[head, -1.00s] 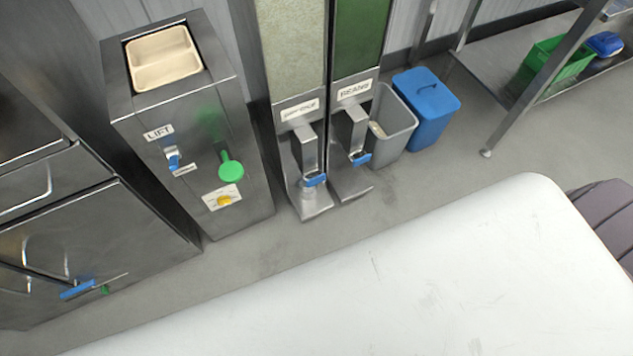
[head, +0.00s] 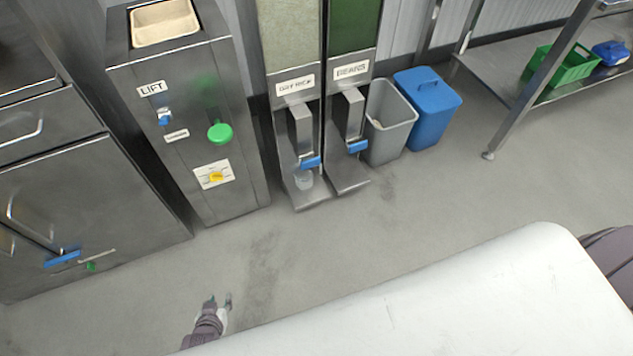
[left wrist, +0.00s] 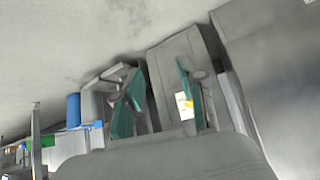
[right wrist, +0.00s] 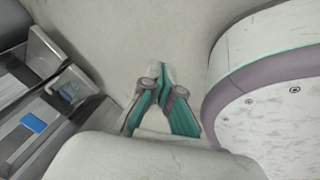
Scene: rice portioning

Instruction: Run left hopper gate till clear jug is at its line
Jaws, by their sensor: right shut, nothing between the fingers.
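The left hopper (head: 290,40) holds pale grain; its label looks like "DRY RICE". Its blue gate handle (head: 310,162) sits on the front of the spout. The clear jug (head: 303,180) stands on the base under that spout, partly hidden by it; its level and line are too small to read. The jug also shows in the right wrist view (right wrist: 68,88). My left gripper (head: 218,302) is open and empty over the floor, well short of the hopper; its spread fingers show in the left wrist view (left wrist: 158,98). My right gripper (right wrist: 161,72) is shut and empty.
The "BEANS" hopper (head: 352,45) stands right beside it with its own blue handle (head: 357,146). A grey bin (head: 392,135) and a blue lidded bin (head: 430,115) are further right. The steel LIFT cabinet (head: 190,120) stands left. The floor in front is clear.

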